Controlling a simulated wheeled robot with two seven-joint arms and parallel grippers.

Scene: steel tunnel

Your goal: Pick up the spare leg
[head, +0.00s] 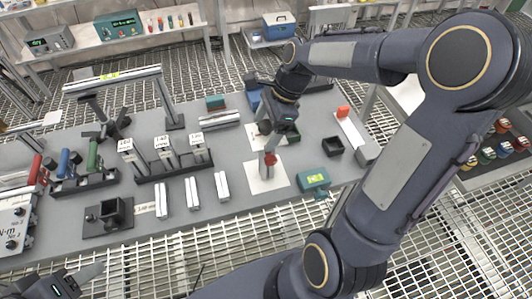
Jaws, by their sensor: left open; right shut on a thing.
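My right gripper (271,143) points down over a white sheet (280,182) on the grey bench. It is shut on a short silver post (266,172) with a red part (271,159) near its top. The post looks upright; I cannot tell whether its foot touches the sheet. Three short silver bars, left (162,198), middle (193,194) and right (222,186), lie apart on the bench to its left. I cannot tell which piece is the spare leg. My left gripper (82,277) is open and empty at the bottom left, in front of the bench, partly cut off.
A black fixture (109,213) is at front left. A green box (314,179) and a black open bin (333,146) stand right of the sheet. A silver frame (120,83) rises at the back left.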

